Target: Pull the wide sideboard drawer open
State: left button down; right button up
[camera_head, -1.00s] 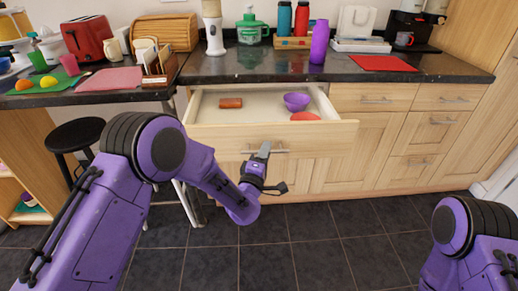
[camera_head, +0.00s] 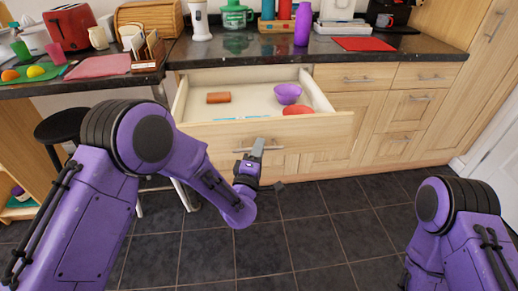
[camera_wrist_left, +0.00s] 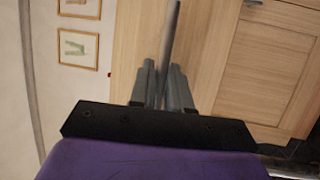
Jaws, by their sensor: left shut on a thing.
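The wide sideboard drawer (camera_head: 290,131) is pulled out under the dark counter, and its inside shows. Its bar handle (camera_head: 272,149) runs along the wooden front. My left gripper (camera_head: 257,148) is at this handle, shut on it. In the left wrist view the left gripper (camera_wrist_left: 163,83) has its fingers close together around the grey handle bar (camera_wrist_left: 171,40). In the drawer lie a brown-orange block (camera_head: 218,98), a purple bowl (camera_head: 288,93), a red item (camera_head: 298,110) and a thin blue item (camera_head: 242,118). My right arm shows at the lower right, but its gripper is out of view.
The dark counter (camera_head: 250,52) holds bottles and a coffee machine. A black stool (camera_head: 70,125) stands left of the drawer, near my left arm. Closed cabinets (camera_head: 390,110) are to the right. The tiled floor (camera_head: 310,230) in front is clear.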

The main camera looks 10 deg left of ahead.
pick_arm(q)
jog(key=c, duration=1.4)
grip_release()
jog(key=shift+c, duration=0.2)
jog(key=b+v, duration=0.1)
jog(key=v, duration=0.9)
jog(key=shift+s, duration=0.2)
jog(key=shift+f, duration=0.15)
jog(key=s+a+f+m+g+y+p, duration=0.1)
jog(key=s+a+f+m+g+p, duration=0.1)
jog(key=s+a+f+m+g, duration=0.4)
jog(key=s+a+f+m+g+y+p, duration=0.1)
jog(key=s+a+f+m+g+y, duration=0.2)
jog(key=f, duration=0.5)
jog(key=s+a+f+g+y+p, duration=0.1)
jog(key=s+a, duration=0.4)
jog(key=s, duration=0.5)
jog(key=s+a+f+g+p, duration=0.3)
jog(key=s+a+f+g, duration=0.2)
jog(key=s, duration=0.6)
jog(key=shift+a+f+g+y+p, duration=0.2)
jog(key=shift+a+g+y+p, duration=0.15)
jog(key=shift+a+g, duration=0.35)
